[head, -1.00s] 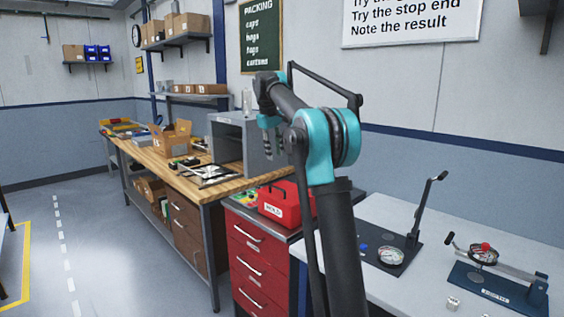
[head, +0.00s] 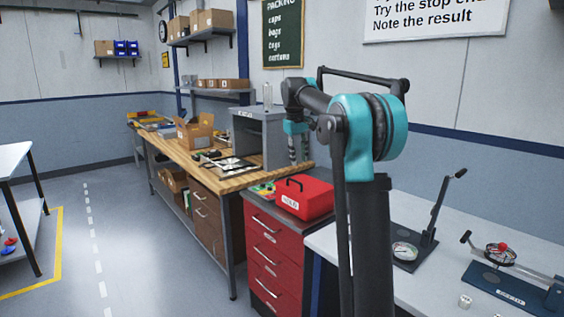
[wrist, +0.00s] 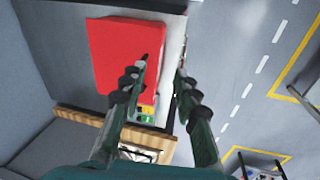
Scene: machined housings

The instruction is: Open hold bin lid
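The red hold bin (head: 305,198) stands on top of the red drawer cabinet, with a dark handle on its lid and a white HOLD label on its front. Its lid looks closed. My gripper (head: 298,158) points down above and behind the bin in the head view, apart from it. In the wrist view the bin (wrist: 118,55) lies to the left. My gripper (wrist: 164,57) has its two fingers spread with nothing between them. The left finger overlaps the bin's right side in the picture, and the right finger lies over the cabinet's edge.
The red drawer cabinet (head: 268,248) stands between a wooden workbench (head: 228,181) and a pale table (head: 425,265) with gauge fixtures. A grey open housing (head: 256,134) sits on the workbench near my gripper. Open floor (head: 125,240) lies at the left.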

